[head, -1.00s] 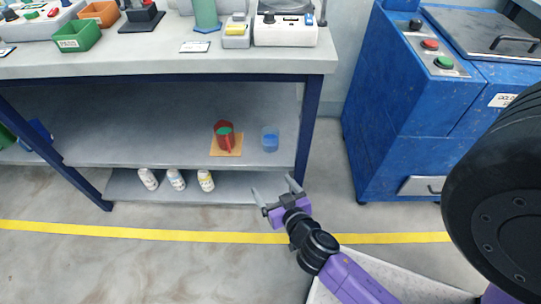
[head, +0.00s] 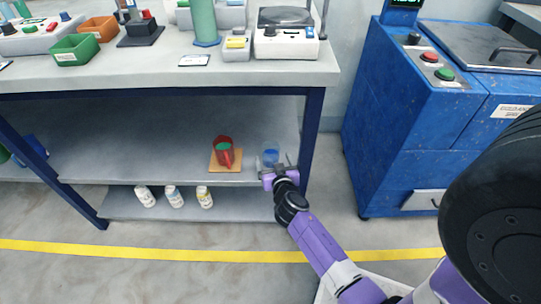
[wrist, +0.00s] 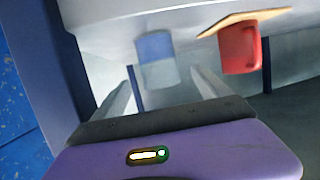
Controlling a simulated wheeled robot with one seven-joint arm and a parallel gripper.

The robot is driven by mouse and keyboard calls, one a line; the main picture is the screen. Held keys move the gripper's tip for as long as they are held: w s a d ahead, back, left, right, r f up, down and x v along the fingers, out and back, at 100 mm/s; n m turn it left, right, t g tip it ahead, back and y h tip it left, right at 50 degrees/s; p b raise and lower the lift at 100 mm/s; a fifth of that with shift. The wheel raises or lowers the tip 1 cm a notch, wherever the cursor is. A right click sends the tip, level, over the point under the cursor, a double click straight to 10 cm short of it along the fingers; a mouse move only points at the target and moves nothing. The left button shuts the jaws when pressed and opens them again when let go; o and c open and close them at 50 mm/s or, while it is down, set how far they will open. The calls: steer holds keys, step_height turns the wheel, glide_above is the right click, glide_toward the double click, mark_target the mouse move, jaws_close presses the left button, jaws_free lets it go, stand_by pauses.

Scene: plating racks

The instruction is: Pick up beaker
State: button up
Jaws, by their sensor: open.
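The beaker (head: 270,155) is a small clear vessel with blue contents on the middle shelf, near its right end. In the wrist view the beaker (wrist: 158,62) shows ahead, in line with the space between the fingers, with its lower part clear and its upper part blue. My gripper (head: 274,166) is open and empty in front of the beaker at the shelf's front edge. In the wrist view my gripper (wrist: 163,88) has its fingers spread to either side of the beaker's line. Whether the fingertips reach the beaker's sides I cannot tell.
A red jug (head: 223,153) stands on a tan board (head: 226,167) left of the beaker; it also shows in the wrist view (wrist: 240,50). A blue table leg (head: 309,140) is close on the right. Several white bottles (head: 175,197) stand on the lower shelf.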

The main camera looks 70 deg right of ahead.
mark_target(269, 147)
steer(key=shift+x, duration=3.05)
steer(key=shift+r, duration=0.1)
steer(key=c, duration=1.6)
